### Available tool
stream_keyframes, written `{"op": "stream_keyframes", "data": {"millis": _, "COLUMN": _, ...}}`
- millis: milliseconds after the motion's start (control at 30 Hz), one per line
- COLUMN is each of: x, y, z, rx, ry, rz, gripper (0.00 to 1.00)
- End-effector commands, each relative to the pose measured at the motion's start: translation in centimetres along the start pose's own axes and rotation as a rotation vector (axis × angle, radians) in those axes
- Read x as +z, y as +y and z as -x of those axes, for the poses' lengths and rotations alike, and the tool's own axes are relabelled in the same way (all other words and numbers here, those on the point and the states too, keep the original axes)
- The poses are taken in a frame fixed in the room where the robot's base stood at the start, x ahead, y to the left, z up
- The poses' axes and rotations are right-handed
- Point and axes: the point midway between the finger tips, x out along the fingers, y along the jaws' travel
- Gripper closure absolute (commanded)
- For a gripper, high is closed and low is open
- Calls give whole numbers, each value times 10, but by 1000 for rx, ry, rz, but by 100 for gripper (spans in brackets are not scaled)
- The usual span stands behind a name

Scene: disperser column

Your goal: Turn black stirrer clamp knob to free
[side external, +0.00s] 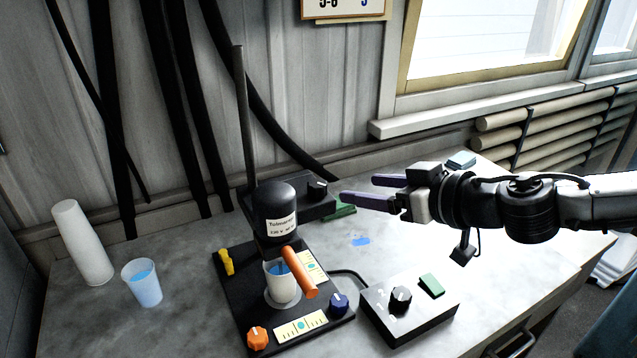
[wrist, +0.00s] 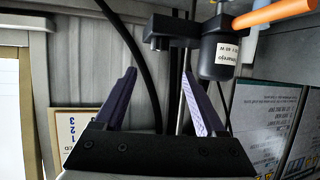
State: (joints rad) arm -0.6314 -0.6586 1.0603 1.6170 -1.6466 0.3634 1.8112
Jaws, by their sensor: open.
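The black clamp knob (side external: 318,185), with a pale mark, sits on the right end of the clamp block (side external: 290,205) that holds the black stirrer motor (side external: 275,212) on the upright rod (side external: 245,115). My gripper (side external: 358,189) is open and empty, a little to the right of the knob, its fingers pointing left. The wrist view appears upside down: the open fingers (wrist: 160,73) show with a gap between them. The clamp block (wrist: 182,27) and motor (wrist: 221,58) stand beyond the fingertips. A dark end piece there (wrist: 153,42) looks like the knob, apart from both fingers.
An orange handle (side external: 299,272) stands in front of the motor, above a white beaker (side external: 281,289) on the black base plate (side external: 240,305). A control box (side external: 420,318) with a black dial lies right. A blue-filled cup (side external: 145,285) and white cylinder (side external: 83,243) stand left.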

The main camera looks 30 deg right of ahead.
Motion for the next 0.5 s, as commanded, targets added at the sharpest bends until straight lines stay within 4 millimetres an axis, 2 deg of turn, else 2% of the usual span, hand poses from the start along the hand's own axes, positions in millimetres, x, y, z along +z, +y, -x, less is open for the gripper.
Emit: {"op": "stream_keyframes", "data": {"millis": 500, "x": 3, "y": 1, "z": -91, "rx": 4, "ry": -5, "rz": 2, "gripper": 27}}
